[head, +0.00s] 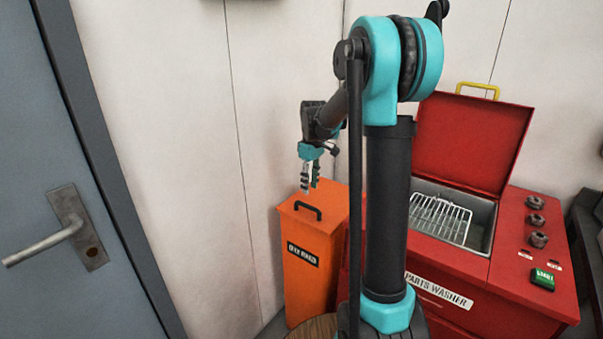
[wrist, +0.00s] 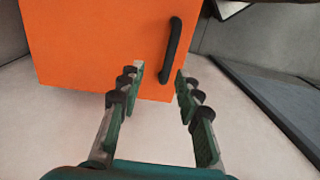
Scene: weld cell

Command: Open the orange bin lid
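The orange bin (head: 310,262) stands against the wall, left of the parts washer. Its lid (head: 325,205) is shut and has a black handle (head: 307,211) on top. In the wrist view the orange lid (wrist: 95,45) fills the upper left, and the black handle (wrist: 171,50) runs near its right edge. My gripper (head: 310,188) points down just above the lid by the handle. In the wrist view my gripper (wrist: 159,74) is open and empty, with the handle beyond the gap between its fingertips. The fingers appear apart from the handle.
A red parts washer (head: 520,245) with its red lid (head: 470,140) raised stands right of the bin, with a wire basket (head: 440,217) inside. A grey door (head: 50,150) with a lever handle (head: 60,235) is at the left. The pale wall (head: 285,80) is close behind the bin.

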